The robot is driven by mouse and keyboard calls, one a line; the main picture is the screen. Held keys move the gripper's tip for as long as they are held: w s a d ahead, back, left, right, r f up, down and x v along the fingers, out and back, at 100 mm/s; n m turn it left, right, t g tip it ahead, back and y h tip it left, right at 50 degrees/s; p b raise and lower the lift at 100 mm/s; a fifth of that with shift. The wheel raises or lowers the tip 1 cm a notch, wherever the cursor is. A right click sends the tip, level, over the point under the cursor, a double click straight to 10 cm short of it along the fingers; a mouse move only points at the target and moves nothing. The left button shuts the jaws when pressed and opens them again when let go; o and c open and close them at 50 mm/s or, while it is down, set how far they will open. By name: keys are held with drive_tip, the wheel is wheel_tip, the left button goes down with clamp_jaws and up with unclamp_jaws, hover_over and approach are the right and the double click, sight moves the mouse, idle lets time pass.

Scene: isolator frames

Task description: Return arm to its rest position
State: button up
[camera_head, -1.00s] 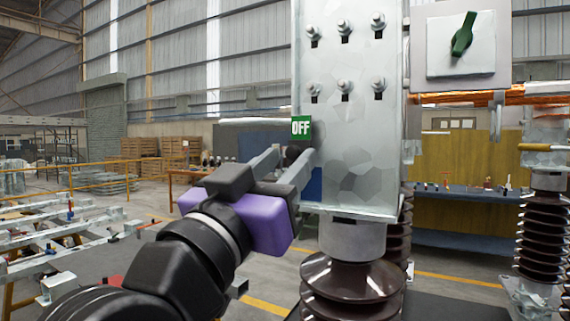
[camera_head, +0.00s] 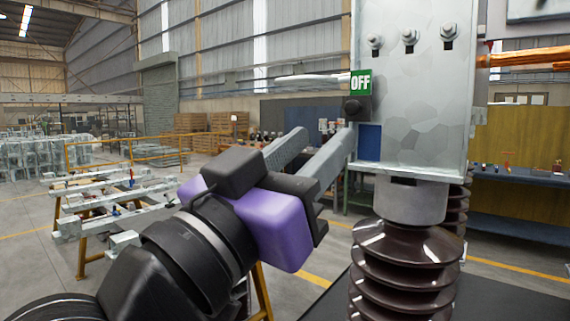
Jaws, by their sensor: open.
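My gripper (camera_head: 325,146) is purple and black with two pale grey fingers. The fingers are spread apart with nothing between them, and they point up and to the right. The nearer fingertip shows close to the left edge of the grey metal plate (camera_head: 410,110) on the isolator; I cannot tell if they touch.
A brown ribbed insulator (camera_head: 405,260) stands under the plate at right. Metal frames on yellow trestles (camera_head: 120,205) stand at left. Yellow railings (camera_head: 150,145) and wooden crates (camera_head: 205,130) are farther back. Open floor shows at left.

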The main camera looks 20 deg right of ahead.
drive_tip(key=w+a+r+n+t+y, duration=0.3)
drive_tip(key=a+n+t, duration=0.2)
drive_tip(key=t, duration=0.1)
drive_tip(key=w+a+f+n+t+y, duration=0.2)
drive_tip(key=a+f+n+t+y, duration=0.4)
drive_tip(key=y, duration=0.3)
drive_tip(key=s+f+n+g+y, duration=0.3)
drive_tip(key=f+n+y, duration=0.7)
drive_tip(key=f, duration=1)
drive_tip(key=s+d+f+m+g+h, duration=0.1)
drive_tip(key=s+d+f+m+g, duration=0.1)
drive_tip(key=s+d+f, duration=0.4)
drive_tip(key=s+d+f+m+g+h, duration=0.1)
drive_tip(key=s+d+f+m+g, duration=0.2)
drive_tip(key=s+d+f, duration=0.3)
drive_tip(key=s+d+f+m+g+h, duration=0.1)
drive_tip(key=s+d+f+m, duration=0.4)
drive_tip(key=s+f, duration=0.8)
drive_tip(key=s+d+g, duration=0.1)
drive_tip(key=s, duration=0.5)
drive_tip(key=shift+s+f+h, duration=0.35)
drive_tip(key=shift+f+h, duration=0.05)
